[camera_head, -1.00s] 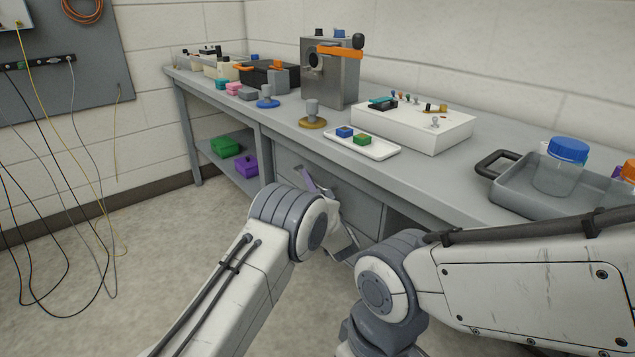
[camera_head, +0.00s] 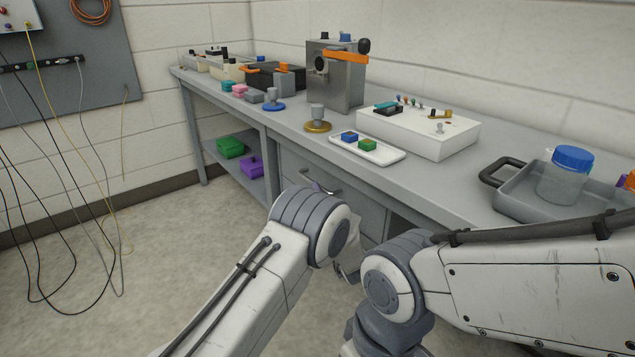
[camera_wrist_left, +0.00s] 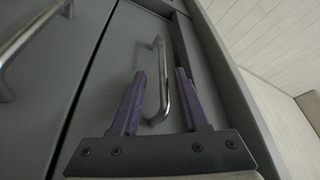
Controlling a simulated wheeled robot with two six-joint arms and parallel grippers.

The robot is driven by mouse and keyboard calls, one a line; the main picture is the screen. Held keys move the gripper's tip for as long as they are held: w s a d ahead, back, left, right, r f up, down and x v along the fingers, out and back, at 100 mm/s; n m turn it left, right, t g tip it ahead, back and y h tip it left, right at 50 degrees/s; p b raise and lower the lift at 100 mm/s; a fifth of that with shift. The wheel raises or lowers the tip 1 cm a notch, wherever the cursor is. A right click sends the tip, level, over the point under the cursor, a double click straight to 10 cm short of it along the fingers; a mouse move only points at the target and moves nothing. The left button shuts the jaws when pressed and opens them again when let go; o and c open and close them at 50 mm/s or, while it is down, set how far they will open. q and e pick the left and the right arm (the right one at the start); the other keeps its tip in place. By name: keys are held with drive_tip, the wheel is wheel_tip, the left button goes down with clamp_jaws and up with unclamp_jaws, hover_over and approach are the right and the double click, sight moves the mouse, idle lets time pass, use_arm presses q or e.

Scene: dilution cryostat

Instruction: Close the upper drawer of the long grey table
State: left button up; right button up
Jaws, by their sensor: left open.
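The long grey table (camera_head: 420,185) runs along the wall. Its upper drawer (camera_head: 296,168) is under the top, left of the table's middle, with a metal handle (camera_head: 325,190). In the left wrist view the handle (camera_wrist_left: 162,85) lies across the space between my left gripper's two purple fingers (camera_wrist_left: 158,75). The fingers are apart, one on each side of it. My right gripper is out of view.
A lower drawer's handle (camera_wrist_left: 25,38) shows at the left of the wrist view. On the tabletop are a grey tray (camera_head: 510,200) with a blue-lidded jar (camera_head: 566,175), a white box (camera_head: 425,132) and a metal apparatus (camera_head: 338,80). Cables hang at the left.

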use_arm(q)
drive_tip(key=shift+p+v, duration=0.5)
drive_tip(key=shift+v, duration=2.2)
drive_tip(key=shift+r, duration=0.1)
